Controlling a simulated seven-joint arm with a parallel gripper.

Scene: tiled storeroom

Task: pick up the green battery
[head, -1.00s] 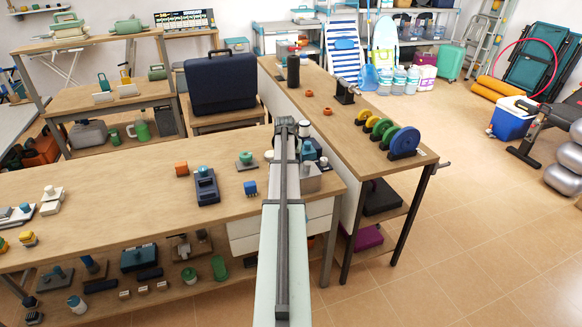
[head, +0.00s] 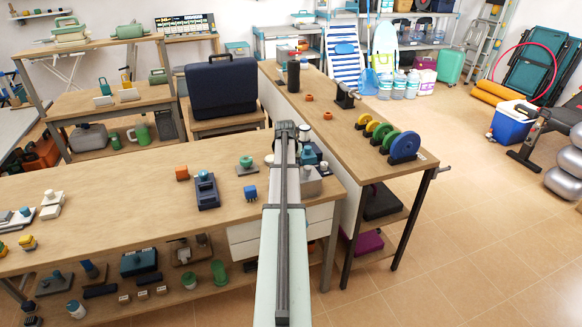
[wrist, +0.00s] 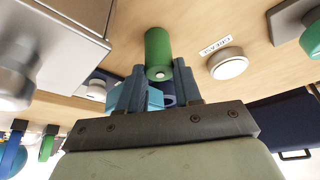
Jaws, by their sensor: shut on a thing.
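The green battery (wrist: 158,48) is a plain green cylinder with a pale round spot on its near end, seen in the wrist view. My gripper (wrist: 159,76) has its two blue-grey fingers on either side of that near end, shut on it. The rest of the battery extends past the fingertips over the wooden tabletop. In the head view my gripper (head: 286,130) is above the right end of the long workbench. There my own arm hides the battery.
In the wrist view, a white round knob (wrist: 228,64) with a label is beside the battery, and a grey metal box (wrist: 52,42) is to the left. A teal object (wrist: 155,97) shows behind the fingers. In the head view, the workbench (head: 120,205) has clear stretches left of my arm.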

